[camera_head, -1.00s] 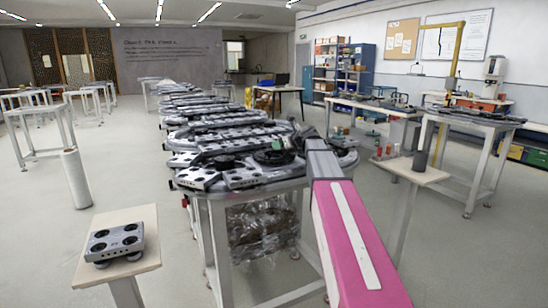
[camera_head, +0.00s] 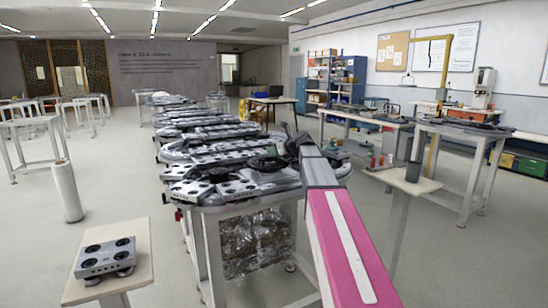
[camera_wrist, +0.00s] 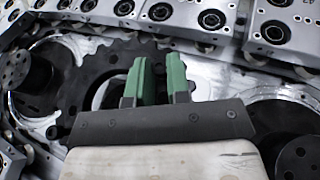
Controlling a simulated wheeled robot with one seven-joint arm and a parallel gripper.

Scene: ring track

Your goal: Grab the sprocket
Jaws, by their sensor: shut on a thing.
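The sprocket (camera_wrist: 92,66) is a dark toothed wheel lying on the metal end of the ring track in the wrist view. My gripper (camera_wrist: 160,72) has two green fingers, close together and shut on the right part of the sprocket's rim. The sprocket's near side is hidden behind the gripper's dark body. In the head view, the sprocket (camera_head: 266,164) is a small dark disc at the near end of the track, just left of my arm's end. The fingertips are too small to make out there.
Track carriages (camera_wrist: 205,20) with black round rollers border the sprocket closely. A dark cylinder (camera_wrist: 24,72) stands to its left. In the head view, a single carriage (camera_head: 105,257) sits on a small stand at left. A side table (camera_head: 402,181) stands at right. Open floor lies at left.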

